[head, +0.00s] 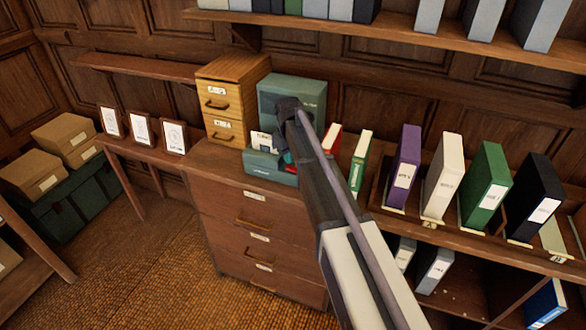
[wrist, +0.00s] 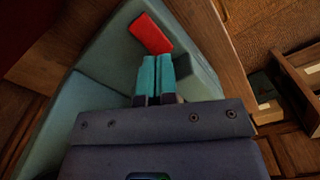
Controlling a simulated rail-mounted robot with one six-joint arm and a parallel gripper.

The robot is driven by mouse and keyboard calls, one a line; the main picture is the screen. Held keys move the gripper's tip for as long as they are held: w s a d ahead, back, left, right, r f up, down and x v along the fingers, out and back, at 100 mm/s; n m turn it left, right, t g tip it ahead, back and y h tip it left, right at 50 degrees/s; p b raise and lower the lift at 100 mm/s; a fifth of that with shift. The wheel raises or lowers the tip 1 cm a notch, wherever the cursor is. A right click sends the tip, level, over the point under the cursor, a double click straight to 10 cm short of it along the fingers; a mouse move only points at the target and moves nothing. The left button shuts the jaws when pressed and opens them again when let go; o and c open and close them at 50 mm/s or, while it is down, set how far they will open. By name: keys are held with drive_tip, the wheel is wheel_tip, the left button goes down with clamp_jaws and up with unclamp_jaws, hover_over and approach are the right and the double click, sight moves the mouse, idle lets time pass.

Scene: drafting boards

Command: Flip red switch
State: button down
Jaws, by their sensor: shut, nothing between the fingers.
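The red switch (wrist: 150,34) is a flat red bar on a teal machine (wrist: 105,50) in the wrist view. My gripper (wrist: 158,58) has its two teal fingers shut together with nothing between them. The fingertips are just below the lower end of the red switch in the picture; I cannot tell whether they touch it. In the head view the teal machine (head: 306,88) stands on top of a wooden drawer cabinet (head: 255,208). My arm covers part of the machine there, and the switch is mostly hidden.
A small wooden drawer box (head: 222,100) stands left of the machine. Red and green binders (head: 361,160) stand to its right. Purple, white, green and black binders (head: 484,188) stand in a rack further right. An upper shelf (head: 400,36) holds more binders above.

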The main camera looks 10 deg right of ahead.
sight(289, 166)
drive_tip(key=shift+f+b, duration=1.25)
idle(0.5)
wheel_tip(289, 166, up, 7)
drive_tip(key=p, duration=0.7)
drive_tip(key=shift+r, duration=0.1)
